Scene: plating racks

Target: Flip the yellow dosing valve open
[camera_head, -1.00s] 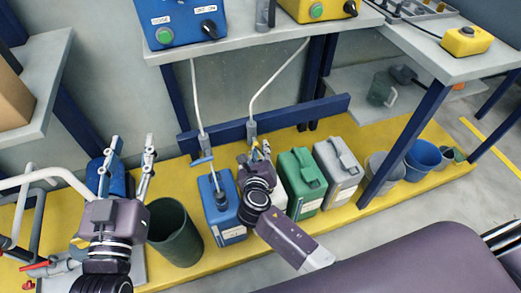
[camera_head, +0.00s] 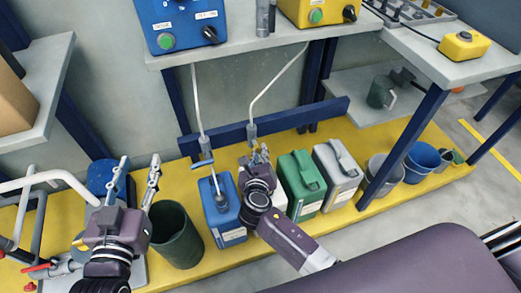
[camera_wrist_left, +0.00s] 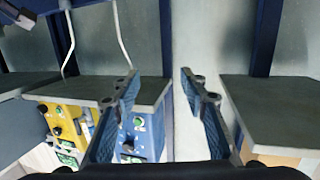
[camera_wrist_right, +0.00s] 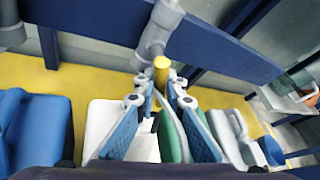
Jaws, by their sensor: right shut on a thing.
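The yellow dosing valve shows in the right wrist view as a short yellow handle (camera_wrist_right: 161,68) at the grey pipe fitting (camera_wrist_right: 158,30). My right gripper (camera_wrist_right: 162,88) is shut on this handle, with a finger on either side. In the head view my right gripper (camera_head: 259,152) is at the foot of the right-hand hose, above a white canister. It hides most of the valve there. My left gripper (camera_head: 139,163) is open and empty, left of the dark green bin. It also shows open in the left wrist view (camera_wrist_left: 160,80).
A blue canister (camera_head: 219,212) stands left of my right gripper, under a valve with a blue lever (camera_head: 202,163). A green canister (camera_head: 301,186) and a grey one (camera_head: 338,173) stand to its right. A dark green bin (camera_head: 177,235) stands between my arms.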

